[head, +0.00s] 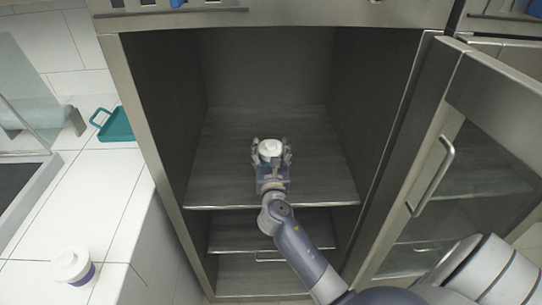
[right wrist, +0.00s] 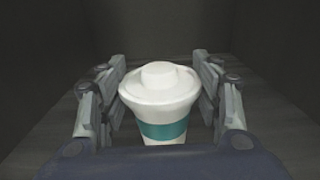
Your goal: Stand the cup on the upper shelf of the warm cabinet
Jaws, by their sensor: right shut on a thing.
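The white cup (head: 270,150) has a domed lid and, in the right wrist view, a teal band around its side (right wrist: 163,108). My right gripper (head: 271,158) is shut on it, with one finger on each side. The cup is upright over the upper shelf (head: 227,178) of the warm cabinet (head: 150,125), inside the opening. The gripper hides the cup's base, so I cannot tell whether it touches the shelf. My left gripper is not in view.
The cabinet's glass door (head: 446,180) stands open at the right. Lower shelves (head: 232,232) lie below. At the left, another white cup with a purple band (head: 72,265) and a teal tray (head: 114,125) rest on the white counter (head: 110,205). The upper shelf around the cup is clear.

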